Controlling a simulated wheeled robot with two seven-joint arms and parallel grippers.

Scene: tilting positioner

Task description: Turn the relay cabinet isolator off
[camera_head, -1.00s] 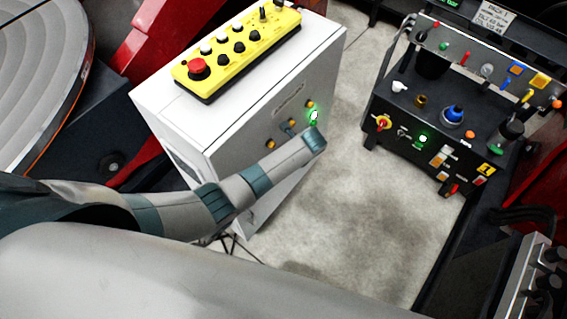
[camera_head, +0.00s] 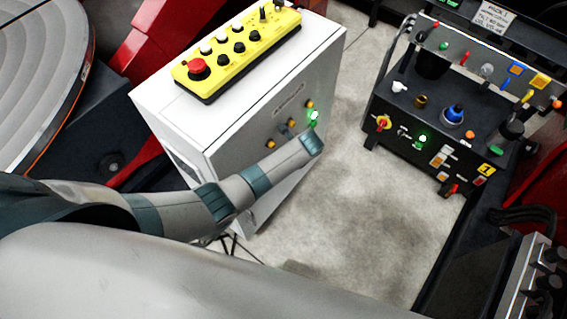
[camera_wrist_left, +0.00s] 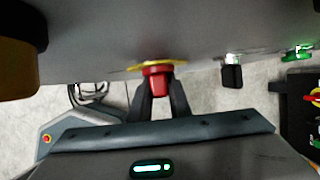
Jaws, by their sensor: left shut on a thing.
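The white relay cabinet (camera_head: 275,75) stands at the centre in the head view, with small lamps and controls on its front. In the left wrist view the red isolator handle (camera_wrist_left: 157,78) sticks out from a yellow plate (camera_wrist_left: 140,68) on the grey cabinet face. My left gripper (camera_wrist_left: 158,92) is shut on the red handle, one dark finger on each side. In the head view my left arm reaches across the cabinet front, and its fingers and the handle are hidden. My right gripper is in neither view.
A yellow control box (camera_head: 240,50) with a red button lies on the cabinet. A lit green lamp (camera_head: 314,116) shows on its front. A black control panel (camera_head: 440,120) with many knobs stands at the right. Clear concrete floor (camera_head: 370,210) lies between them.

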